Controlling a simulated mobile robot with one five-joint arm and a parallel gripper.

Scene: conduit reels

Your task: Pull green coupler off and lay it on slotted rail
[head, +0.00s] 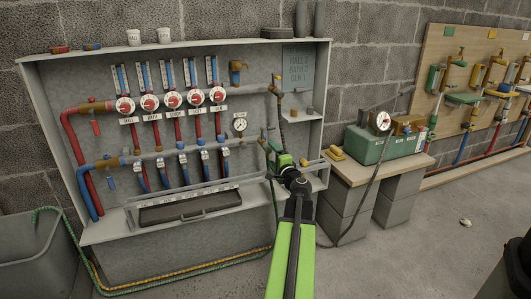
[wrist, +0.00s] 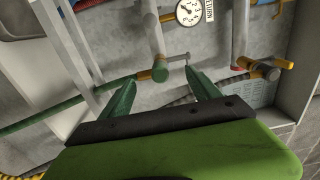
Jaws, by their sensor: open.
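My gripper (head: 281,148) is in front of the right part of the manifold cabinet. In the wrist view its two green fingers (wrist: 162,92) are spread apart with nothing between their tips. A short green coupler (wrist: 160,71) sits on the lower end of a grey pipe stub, just beyond and between the fingertips. I see no contact. In the head view my gripper and arm hide the coupler, or it is too small to tell. A pale rail with small marks (head: 183,207), possibly the slotted rail, runs along the cabinet's lower front.
A round gauge (wrist: 189,12) and other pipes are close around the fingers. A green case (head: 385,145) stands on a block-supported table at right. Pipes hang on a wooden board (head: 450,75). A grey bin (head: 35,255) stands at lower left. Hoses lie along the cabinet base.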

